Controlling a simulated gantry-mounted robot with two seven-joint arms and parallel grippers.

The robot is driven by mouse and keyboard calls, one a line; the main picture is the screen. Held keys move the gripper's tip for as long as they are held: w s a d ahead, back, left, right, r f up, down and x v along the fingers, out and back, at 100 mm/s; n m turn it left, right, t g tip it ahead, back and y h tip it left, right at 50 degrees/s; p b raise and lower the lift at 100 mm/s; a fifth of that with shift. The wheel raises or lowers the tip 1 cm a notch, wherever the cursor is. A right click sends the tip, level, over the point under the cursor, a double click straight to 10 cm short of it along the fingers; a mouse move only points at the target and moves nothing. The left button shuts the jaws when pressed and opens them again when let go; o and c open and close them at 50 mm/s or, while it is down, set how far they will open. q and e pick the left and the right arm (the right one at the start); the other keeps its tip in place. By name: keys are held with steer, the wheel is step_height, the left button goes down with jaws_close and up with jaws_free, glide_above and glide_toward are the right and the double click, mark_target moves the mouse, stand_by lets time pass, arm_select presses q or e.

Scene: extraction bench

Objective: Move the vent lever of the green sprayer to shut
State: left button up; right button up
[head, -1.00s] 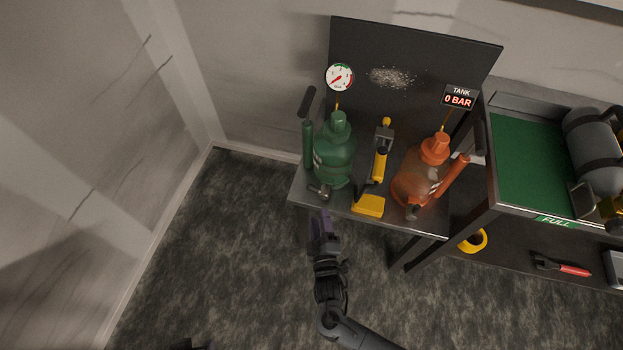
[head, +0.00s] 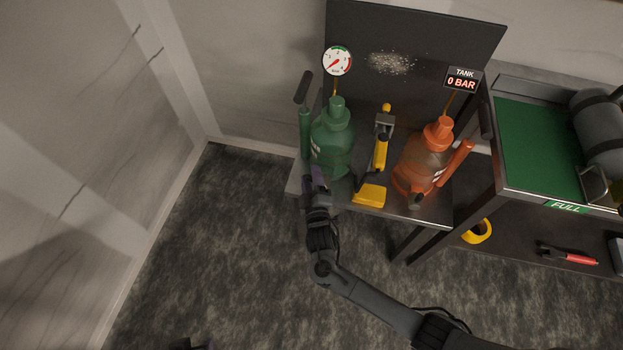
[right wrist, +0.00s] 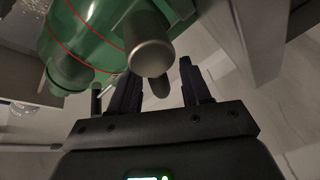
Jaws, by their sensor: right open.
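The green sprayer (head: 333,145) stands upright at the left end of the bench, and its body fills the top left of the right wrist view (right wrist: 85,35). A thick grey cylinder (right wrist: 150,50) sticks out of its front. Just beyond this, a small rounded grey piece (right wrist: 161,86), which looks like the vent lever, shows between my fingers. My right gripper (head: 316,178) is open at the sprayer's lower front, with a finger on each side; I cannot tell whether they touch. In the head view the gripper hides the lever. A dark part (head: 188,344) at the bottom edge may be my left gripper.
A yellow-handled tool (head: 379,155) stands right of the green sprayer, then an orange sprayer (head: 421,160). A round gauge (head: 337,61) and a "0 BAR" sign (head: 462,79) are behind. A green-topped rack (head: 540,150) is at right. The floor at left is clear.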

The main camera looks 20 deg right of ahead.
steer(key=shift+c, duration=0.5)
jaws_close()
